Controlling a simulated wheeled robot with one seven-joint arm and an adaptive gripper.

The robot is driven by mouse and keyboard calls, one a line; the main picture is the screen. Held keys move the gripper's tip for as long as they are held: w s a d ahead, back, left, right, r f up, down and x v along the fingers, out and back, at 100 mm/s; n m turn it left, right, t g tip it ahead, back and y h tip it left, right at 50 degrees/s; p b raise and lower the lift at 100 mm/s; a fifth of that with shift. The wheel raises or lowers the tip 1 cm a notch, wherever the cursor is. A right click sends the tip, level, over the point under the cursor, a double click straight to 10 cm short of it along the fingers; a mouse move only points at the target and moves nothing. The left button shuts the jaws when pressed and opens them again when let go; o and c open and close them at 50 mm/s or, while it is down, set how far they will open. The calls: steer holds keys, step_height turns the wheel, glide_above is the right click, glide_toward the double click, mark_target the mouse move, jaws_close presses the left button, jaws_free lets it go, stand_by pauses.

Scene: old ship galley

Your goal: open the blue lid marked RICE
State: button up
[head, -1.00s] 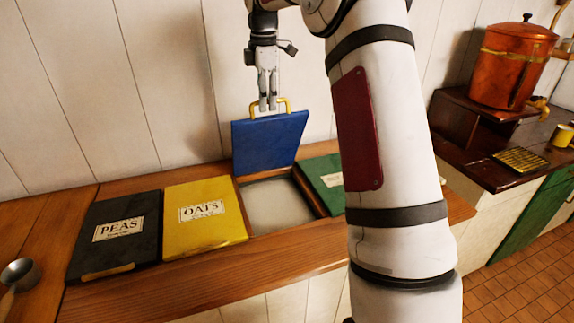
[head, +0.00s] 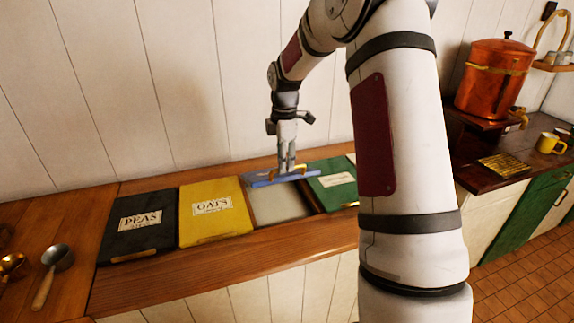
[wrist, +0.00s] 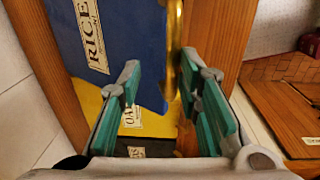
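The blue lid (head: 285,180) is raised and tipped back toward the wall. In the head view it shows as a thin, strongly foreshortened strip behind its open bin. Pale contents (head: 278,205) show in the bin. In the wrist view the lid (wrist: 125,40) shows its RICE label (wrist: 92,32) and the yellow handle (wrist: 171,60). My gripper (head: 287,170) is at the handle, low over the back of the bin. In the wrist view my gripper's green-padded fingers (wrist: 163,85) stand apart, with the handle between them, nearer the right finger. Contact is unclear.
The yellow OATS lid (head: 213,212) and black PEAS lid (head: 140,228) are shut to the left. A green lid (head: 332,185) is on the right, partly behind my arm. A scoop (head: 55,262) lies at far left. A copper urn (head: 492,80) stands at right.

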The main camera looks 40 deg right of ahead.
steer(key=shift+s+a+f, duration=0.15)
steer(key=shift+s+f, duration=0.35)
steer(key=shift+f, duration=0.2)
